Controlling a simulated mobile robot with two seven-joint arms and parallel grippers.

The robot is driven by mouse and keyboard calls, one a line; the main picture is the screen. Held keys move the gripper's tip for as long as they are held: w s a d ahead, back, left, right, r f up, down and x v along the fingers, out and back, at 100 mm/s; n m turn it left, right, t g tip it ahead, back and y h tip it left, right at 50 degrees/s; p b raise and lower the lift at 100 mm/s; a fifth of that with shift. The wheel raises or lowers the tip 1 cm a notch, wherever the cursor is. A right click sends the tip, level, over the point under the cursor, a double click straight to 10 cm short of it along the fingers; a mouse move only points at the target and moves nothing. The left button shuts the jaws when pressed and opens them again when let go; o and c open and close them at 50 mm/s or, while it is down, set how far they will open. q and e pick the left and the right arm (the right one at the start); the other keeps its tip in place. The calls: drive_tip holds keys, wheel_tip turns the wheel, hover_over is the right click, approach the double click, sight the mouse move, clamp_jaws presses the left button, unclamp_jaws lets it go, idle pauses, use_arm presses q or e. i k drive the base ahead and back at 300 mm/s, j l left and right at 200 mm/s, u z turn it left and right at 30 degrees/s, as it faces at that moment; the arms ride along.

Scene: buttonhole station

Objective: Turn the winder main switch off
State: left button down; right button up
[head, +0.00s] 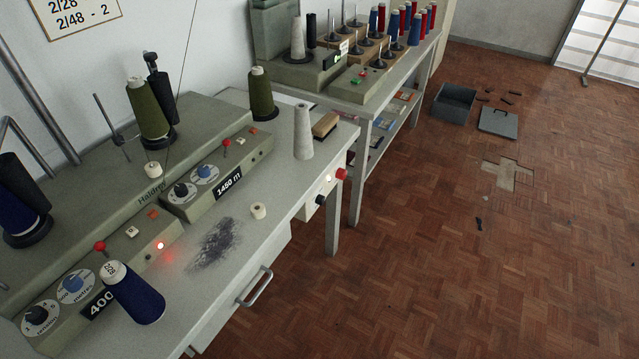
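The green-grey winder (100,220) stands on a grey table at the left. A small pale switch box (308,208) is on the table's right end. It carries a red button (341,174), a small whitish lamp or button (328,187) and a black knob (319,199). I cannot tell for sure which control is the main switch. A red lamp (160,245) glows on the winder's front unit. Red-topped levers stand on the front unit (101,246) and the rear unit (227,142). Neither gripper is in view.

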sight(341, 174)
drive_tip(key=u, duration=0.45)
drive_tip(key=i+l+u, duration=0.1)
drive_tip(key=l+u, duration=0.15)
drive_tip(key=u, duration=0.15)
drive_tip(key=i+l+u, duration=0.1)
drive_tip(key=l+u, duration=0.5)
drive_tip(key=u, duration=0.25)
drive_tip(key=l+u, duration=0.5)
drive_tip(key=l, duration=0.3)
drive_tip(key=k+l+u, duration=0.1)
drive_tip(key=l, duration=0.3)
drive_tip(key=k+l+u, duration=0.1)
drive_tip(key=l, duration=0.3)
drive_tip(key=k+l+u, duration=0.1)
drive_tip(key=l, duration=0.3)
drive_tip(key=k+l+u, duration=0.1)
drive_tip(key=l, duration=0.25)
